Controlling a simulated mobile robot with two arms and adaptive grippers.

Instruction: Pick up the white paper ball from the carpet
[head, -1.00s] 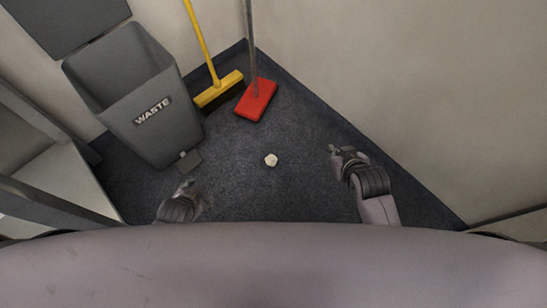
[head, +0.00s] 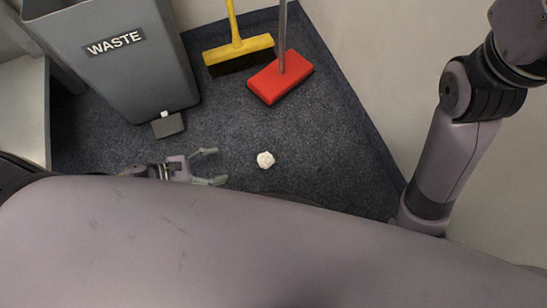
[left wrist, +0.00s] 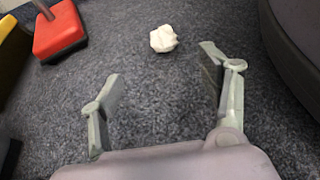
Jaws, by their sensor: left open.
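The white paper ball (head: 265,160) lies on the dark grey carpet (head: 235,125) near the middle of the head view. My left gripper (head: 212,166) is open and low over the carpet, just left of the ball, its fingers pointing toward it. In the left wrist view the ball (left wrist: 163,39) lies beyond the open fingertips (left wrist: 160,72), between their lines and apart from them. Nothing is between the fingers. My right arm rises at the right of the head view, but its gripper is out of the picture.
A grey waste bin (head: 150,75) with a pedal (head: 168,125) stands at the left. A wall bounds the right side.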

